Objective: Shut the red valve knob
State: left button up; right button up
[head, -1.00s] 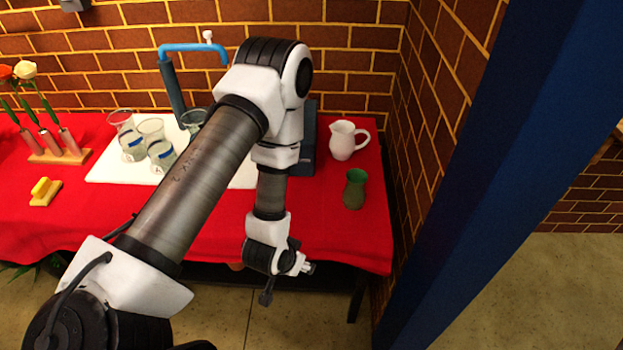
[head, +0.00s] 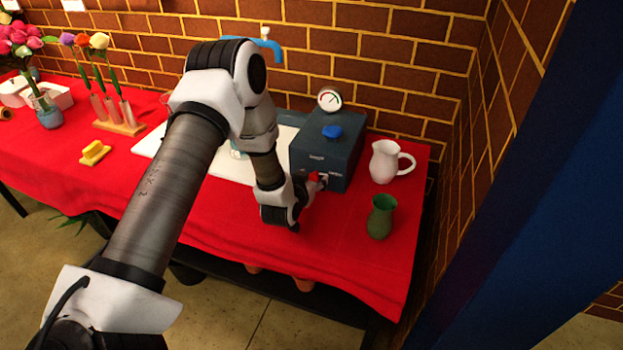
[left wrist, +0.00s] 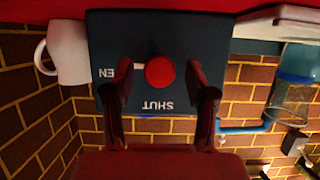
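The red valve knob (left wrist: 159,71) is round and sits on the front of a dark blue-grey box (head: 308,148). In the left wrist view, which is upside down, the box face (left wrist: 190,40) reads "SHUT" and a partly covered word ending in "EN". A pale mark shows beside the knob, on the "EN" side. My left gripper (left wrist: 162,92) is open, its fingers on either side of the knob in the picture; I cannot tell whether they touch it. In the head view the left gripper (head: 318,183) is at the box front. My right gripper is not in view.
The box carries a blue knob (head: 332,132) and a gauge (head: 330,100). A white pitcher (head: 384,162) and green vase (head: 380,218) stand to its right. A white board (head: 150,147), yellow block (head: 94,152) and flower rack (head: 122,128) are left. Red cloth is bare in front.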

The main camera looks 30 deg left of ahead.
pick_arm(q)
jog(key=shift+d, duration=0.15)
jog(key=c, duration=0.5)
grip_shut()
jog(key=shift+f+b, duration=0.1)
jog(key=shift+b, duration=0.2)
jog(key=n+b, duration=0.1)
jog(key=n+h+b, duration=0.2)
jog(key=shift+a+f+t, duration=0.25)
jog(key=shift+a+t, duration=0.05)
jog(key=shift+t, duration=0.1)
jog(key=n+t+h+b, duration=0.1)
jog(key=n+b, duration=0.2)
jog(key=b, duration=0.1)
jog(key=n+t+h+b, duration=0.1)
jog(key=n+b, duration=0.2)
jog(key=b, duration=0.1)
jog(key=n+t+h+b, duration=0.1)
jog(key=n+h+b, duration=0.1)
jog(key=b, duration=0.3)
jog(key=shift+s+a+f+n, duration=0.1)
jog(key=shift+a+f+n, duration=0.05)
jog(key=shift+f+n, duration=0.3)
jog(key=shift+r+n+t+b, duration=0.25)
jog(key=shift+n+t+b, duration=0.15)
jog(key=shift+n+b, duration=0.45)
